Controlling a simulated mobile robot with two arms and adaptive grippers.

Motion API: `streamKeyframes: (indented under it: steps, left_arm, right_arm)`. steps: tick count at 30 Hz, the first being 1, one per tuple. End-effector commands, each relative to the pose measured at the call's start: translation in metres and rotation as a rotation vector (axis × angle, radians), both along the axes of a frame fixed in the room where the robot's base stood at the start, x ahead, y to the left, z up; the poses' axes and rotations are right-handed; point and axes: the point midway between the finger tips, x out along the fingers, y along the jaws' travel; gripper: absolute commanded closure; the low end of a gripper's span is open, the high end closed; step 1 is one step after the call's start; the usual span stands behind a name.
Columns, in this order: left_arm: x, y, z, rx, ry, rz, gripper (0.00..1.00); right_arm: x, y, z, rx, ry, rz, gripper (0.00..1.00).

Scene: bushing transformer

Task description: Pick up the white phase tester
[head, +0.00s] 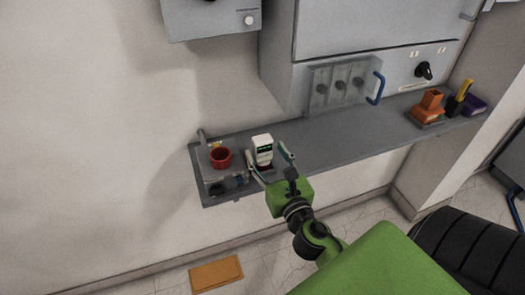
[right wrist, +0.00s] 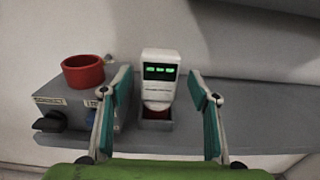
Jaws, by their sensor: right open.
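The white phase tester (head: 262,147) stands upright on the grey shelf, with a dark display showing green marks. In the right wrist view the phase tester (right wrist: 160,80) stands in a small grey holder (right wrist: 157,125) with a reddish inside. My right gripper (head: 271,165) is open, its two teal-padded fingers at either side of the tester. In the right wrist view the right gripper (right wrist: 163,98) has its fingers apart, with a visible gap between each finger and the tester. My left gripper is not in view.
A grey box with a red ring (head: 221,157) and a black knob (right wrist: 50,122) is close to the left finger. The grey shelf (head: 345,138) is clear to the right, up to an orange object (head: 430,103). A cabinet with a blue handle (head: 376,88) rises behind.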

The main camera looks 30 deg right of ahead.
Motion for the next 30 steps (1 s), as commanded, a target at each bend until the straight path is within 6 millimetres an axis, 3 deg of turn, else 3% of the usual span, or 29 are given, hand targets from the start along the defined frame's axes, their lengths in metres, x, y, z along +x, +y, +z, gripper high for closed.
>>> streamKeyframes:
  steps: [6,16,21,30]
  left_arm:
    - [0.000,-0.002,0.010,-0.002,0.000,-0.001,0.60]
    - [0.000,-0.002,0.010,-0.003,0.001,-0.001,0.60]
    - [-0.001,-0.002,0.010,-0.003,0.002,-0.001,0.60]
    - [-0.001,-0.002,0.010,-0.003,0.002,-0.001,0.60]
  right_arm:
    - [0.028,-0.006,0.002,0.000,-0.001,0.001,0.44]
    - [0.034,-0.007,0.001,0.000,0.000,0.001,0.44]
    - [0.033,-0.007,0.001,0.000,0.000,0.001,0.89]
    - [0.033,-0.007,0.002,0.000,-0.002,0.001,0.92]
